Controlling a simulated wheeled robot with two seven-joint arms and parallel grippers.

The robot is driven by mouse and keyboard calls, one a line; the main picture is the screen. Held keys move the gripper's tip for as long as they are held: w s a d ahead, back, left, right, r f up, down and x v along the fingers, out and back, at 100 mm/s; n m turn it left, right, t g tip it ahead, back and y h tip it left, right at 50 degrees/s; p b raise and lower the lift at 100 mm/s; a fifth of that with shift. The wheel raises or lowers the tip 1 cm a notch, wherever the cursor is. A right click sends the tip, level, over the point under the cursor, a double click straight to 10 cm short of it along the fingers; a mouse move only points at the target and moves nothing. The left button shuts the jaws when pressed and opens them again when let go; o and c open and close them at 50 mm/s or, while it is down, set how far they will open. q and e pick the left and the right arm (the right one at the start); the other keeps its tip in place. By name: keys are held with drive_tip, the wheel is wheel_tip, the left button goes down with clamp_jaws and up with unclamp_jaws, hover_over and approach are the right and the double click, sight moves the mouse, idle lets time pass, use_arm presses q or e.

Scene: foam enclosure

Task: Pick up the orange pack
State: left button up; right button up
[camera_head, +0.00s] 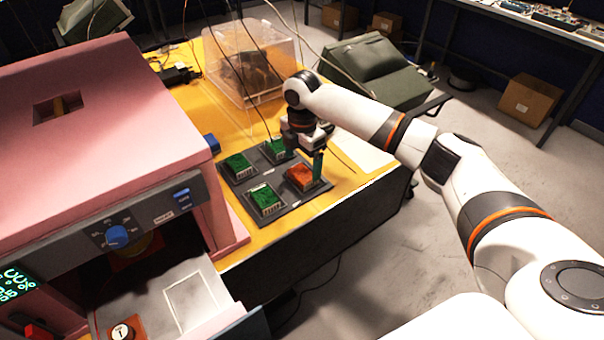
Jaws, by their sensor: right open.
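The orange pack (300,176) sits in the front right place of a dark grey tray (285,210) on the yellow table. Green packs share the tray: one at the front left (265,200), one at the back left (237,165) and one at the back right (277,149). My right gripper (306,150) is open, pointing down just behind and above the orange pack. One finger shows close to the pack's right rear corner. Whether it touches the pack cannot be told. My left gripper is out of view.
A pink machine (110,130) with a blue knob and an open drawer (185,295) stands left of the tray. A clear box (250,65) stands behind on the yellow table (225,115). Thin cables hang across the back. The table's right edge is close to the tray.

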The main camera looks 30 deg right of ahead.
sight(302, 173)
drive_tip(key=shift+s+a+f+p, duration=0.1)
drive_tip(key=shift+f+p, duration=0.25)
drive_tip(key=shift+f, duration=1.5)
drive_tip(key=c, duration=1.1)
drive_tip(key=shift+r, duration=0.15)
